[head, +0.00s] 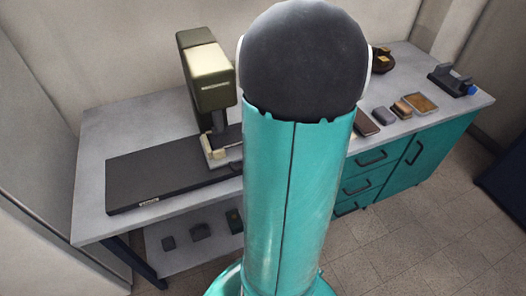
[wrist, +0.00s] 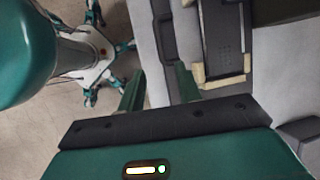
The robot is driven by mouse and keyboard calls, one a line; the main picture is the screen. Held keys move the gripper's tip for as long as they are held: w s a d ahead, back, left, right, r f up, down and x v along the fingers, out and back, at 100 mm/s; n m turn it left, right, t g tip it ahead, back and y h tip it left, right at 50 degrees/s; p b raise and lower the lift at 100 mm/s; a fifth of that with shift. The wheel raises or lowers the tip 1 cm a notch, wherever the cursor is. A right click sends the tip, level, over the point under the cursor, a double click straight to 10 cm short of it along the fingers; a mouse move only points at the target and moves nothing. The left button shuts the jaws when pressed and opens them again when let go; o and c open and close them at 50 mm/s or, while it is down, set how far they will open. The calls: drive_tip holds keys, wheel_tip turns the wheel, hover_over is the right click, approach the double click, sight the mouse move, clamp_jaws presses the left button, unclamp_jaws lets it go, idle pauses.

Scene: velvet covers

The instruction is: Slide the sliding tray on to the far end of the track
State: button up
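The sliding tray (head: 213,153) looks dark with cream corner pieces. In the head view it sits under the olive press-like machine (head: 207,80), partly hidden by my arm. The wrist view shows the tray (wrist: 222,42), its cream corners at its near end. The long dark track (head: 165,176) lies flat on the bench and runs left from the tray. My gripper (wrist: 159,84) shows in the wrist view with its two green fingers apart and nothing held between them. It is left of the tray, over the bench edge and dark track side. The head view hides the gripper behind my arm.
The grey bench (head: 95,190) stands against the wall, with teal drawers (head: 368,183) at right. Small blocks and a brown tray (head: 421,104) lie on its right part, beside a black holder (head: 452,80). Several dark items sit on the lower shelf (head: 185,258).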

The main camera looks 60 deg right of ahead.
drive_tip(key=v, duration=0.2)
drive_tip(key=shift+s+r, duration=0.15)
drive_tip(key=shift+r, duration=0.1)
idle(0.5)
